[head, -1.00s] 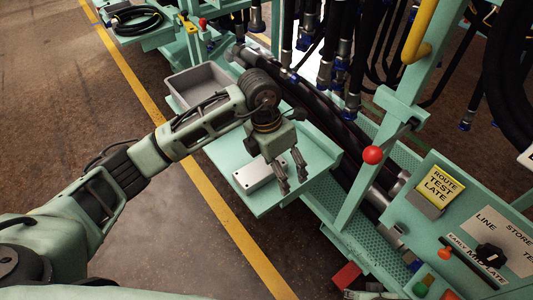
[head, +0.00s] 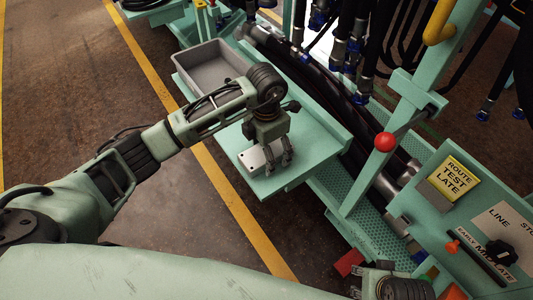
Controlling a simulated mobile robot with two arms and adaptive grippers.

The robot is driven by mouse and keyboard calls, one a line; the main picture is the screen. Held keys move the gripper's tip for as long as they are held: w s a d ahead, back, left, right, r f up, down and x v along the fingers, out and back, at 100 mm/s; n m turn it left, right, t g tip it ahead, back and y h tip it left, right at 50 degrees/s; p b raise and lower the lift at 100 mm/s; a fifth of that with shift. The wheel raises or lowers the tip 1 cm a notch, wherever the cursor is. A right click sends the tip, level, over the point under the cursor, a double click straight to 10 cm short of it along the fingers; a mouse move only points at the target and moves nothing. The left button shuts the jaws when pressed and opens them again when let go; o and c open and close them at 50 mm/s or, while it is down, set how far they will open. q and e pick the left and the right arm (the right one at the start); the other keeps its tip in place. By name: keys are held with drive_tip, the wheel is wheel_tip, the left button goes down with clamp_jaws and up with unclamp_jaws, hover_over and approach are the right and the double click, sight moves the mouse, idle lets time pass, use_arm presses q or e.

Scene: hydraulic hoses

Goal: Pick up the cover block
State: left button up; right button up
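The cover block (head: 254,160), a pale grey rectangular block with small dark holes, lies on the green shelf (head: 300,171). My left gripper (head: 279,164) points down at the block's right end, its two fingers apart. The fingers and gripper body hide part of that end; I cannot tell whether they touch it. My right gripper (head: 385,286) shows only in part at the bottom edge, and its fingers cannot be made out.
A grey open bin (head: 212,68) stands on the shelf behind the block. Black hoses (head: 335,115) run along the rack to the right. A red ball knob (head: 385,141) and a labelled control panel (head: 470,215) stand further right. The shelf's front part is bare.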

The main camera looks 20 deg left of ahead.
use_arm(q)
drive_tip(key=c, duration=1.5)
drive_tip(key=shift+o, duration=0.2)
drive_tip(key=shift+r, duration=0.15)
